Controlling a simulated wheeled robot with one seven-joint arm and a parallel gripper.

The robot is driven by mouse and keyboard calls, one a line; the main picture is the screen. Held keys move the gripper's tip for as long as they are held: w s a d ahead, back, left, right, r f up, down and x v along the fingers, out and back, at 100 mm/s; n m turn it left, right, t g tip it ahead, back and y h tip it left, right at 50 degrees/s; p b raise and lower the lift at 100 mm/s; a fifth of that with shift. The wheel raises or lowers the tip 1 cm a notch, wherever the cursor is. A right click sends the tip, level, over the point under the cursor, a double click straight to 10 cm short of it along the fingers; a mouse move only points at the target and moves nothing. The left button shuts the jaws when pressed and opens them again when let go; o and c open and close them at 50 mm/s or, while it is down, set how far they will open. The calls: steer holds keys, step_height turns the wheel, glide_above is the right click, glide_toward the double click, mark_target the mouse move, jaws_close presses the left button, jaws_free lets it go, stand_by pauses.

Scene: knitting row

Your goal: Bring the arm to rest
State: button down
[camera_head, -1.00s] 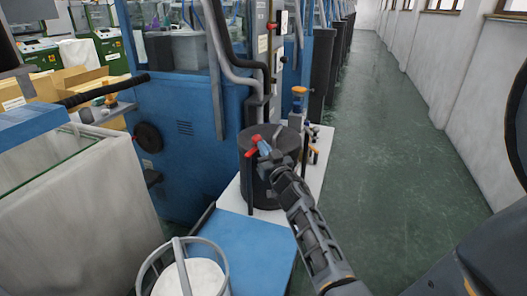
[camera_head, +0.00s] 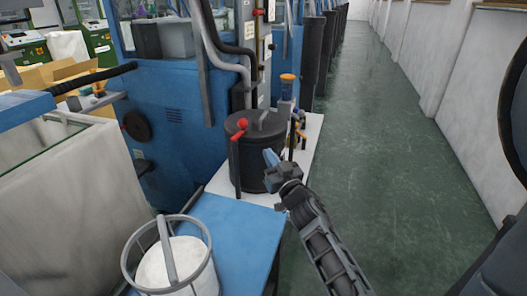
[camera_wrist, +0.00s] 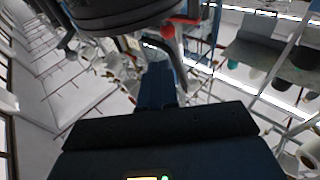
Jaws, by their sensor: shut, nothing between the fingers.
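My gripper (camera_head: 270,157) is at the end of my arm in the head view, in front of and to the right of a black cylindrical drum (camera_head: 256,160). Its blue fingers are shut with nothing between them. In the wrist view the closed fingers (camera_wrist: 160,82) point up the middle of the picture. The drum's dark rounded body (camera_wrist: 125,12) shows at the top there. A red-knobbed lever (camera_head: 240,126) stands at the drum's left side, and its red part (camera_wrist: 180,25) is close to the fingers in the wrist view.
The drum stands on a white platform (camera_head: 307,135) beside a blue machine (camera_head: 165,110). A bottle with an orange cap (camera_head: 287,85) stands behind the drum. The green floor aisle (camera_head: 390,150) on the right is clear.

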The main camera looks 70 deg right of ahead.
steer(key=shift+s+a, duration=0.3)
steer(key=shift+s, duration=0.1)
steer(key=shift+a+f, duration=0.1)
steer(key=s+a+f+n+t+y, duration=0.1)
steer(key=s+a+n+y, duration=0.1)
steer(key=a, duration=0.6)
steer(key=s+a+f+n+y, duration=0.1)
steer(key=a+y, duration=0.2)
steer(key=a, duration=0.5)
steer(key=s+a+f+n+t+y, duration=0.1)
steer(key=s+a+f+n+y, duration=0.1)
steer(key=a, duration=0.7)
steer(key=s+a+r+n+y, duration=0.2)
steer(key=s+a+r+y, duration=0.1)
steer(key=s+a, duration=0.4)
steer(key=s+a+r+n+g+y, duration=0.1)
steer(key=s+a+r+n+y, duration=0.1)
steer(key=s+a+r+y, duration=0.2)
steer(key=s+a, duration=0.3)
steer(key=a, duration=0.1)
steer(key=shift+s+r, duration=0.15)
steer(key=shift+r, duration=0.1)
steer(key=shift+d, duration=0.1)
